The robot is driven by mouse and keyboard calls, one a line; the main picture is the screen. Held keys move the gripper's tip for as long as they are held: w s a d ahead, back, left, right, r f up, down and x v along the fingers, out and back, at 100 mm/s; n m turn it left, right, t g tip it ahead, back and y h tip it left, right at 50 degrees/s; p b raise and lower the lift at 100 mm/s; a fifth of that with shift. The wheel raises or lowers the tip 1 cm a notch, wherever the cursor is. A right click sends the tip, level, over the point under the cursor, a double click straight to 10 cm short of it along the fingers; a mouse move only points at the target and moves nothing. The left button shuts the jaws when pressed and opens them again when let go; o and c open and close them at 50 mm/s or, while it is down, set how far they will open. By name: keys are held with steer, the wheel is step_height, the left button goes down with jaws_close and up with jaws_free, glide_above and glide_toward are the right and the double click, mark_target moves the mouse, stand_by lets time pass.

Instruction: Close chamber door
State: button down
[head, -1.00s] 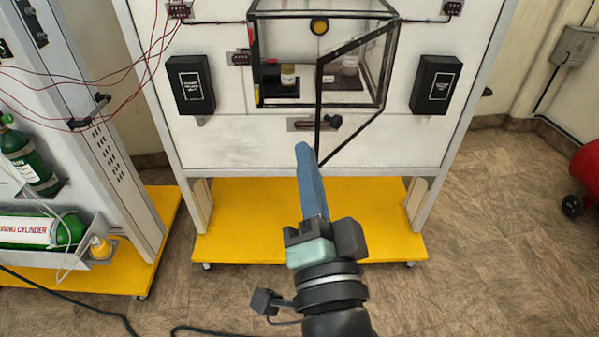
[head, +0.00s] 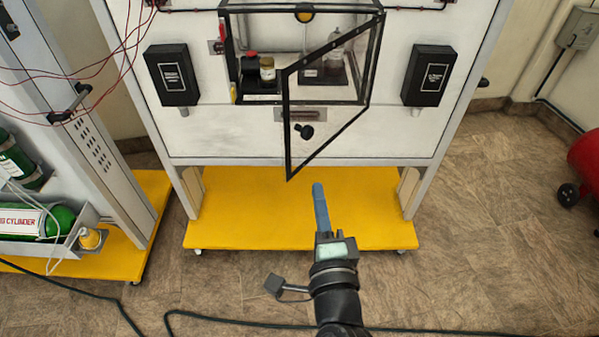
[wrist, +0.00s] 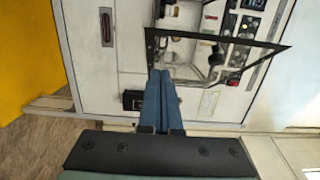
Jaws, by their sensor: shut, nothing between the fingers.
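The chamber (head: 231,62) is a clear box with a black frame on the front of a white panel. Its door (head: 326,125) is a clear, black-framed pane with a dark knob (head: 304,130). The door stands open, attached at the right, with its free left edge swung out toward me. The door frame also shows in the wrist view (wrist: 215,37). My gripper (head: 318,186) is shut and empty, its blue fingers together. In the head view its tips appear just below and right of the door's lower free corner; contact is not visible. The fingers also show in the wrist view (wrist: 161,73).
Jars (head: 267,69) and a bottle (head: 334,60) stand inside the chamber. Black boxes flank it at left (head: 172,77) and right (head: 429,76). A yellow base (head: 250,210) lies below.

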mark_target(297, 163)
steer(key=shift+w+a+p, duration=0.65)
steer(key=shift+w+a, duration=0.15)
steer(key=shift+w, duration=0.25)
steer(key=shift+w+a+p, duration=0.6)
steer(key=shift+w+a, duration=0.2)
steer(key=shift+w, duration=0.25)
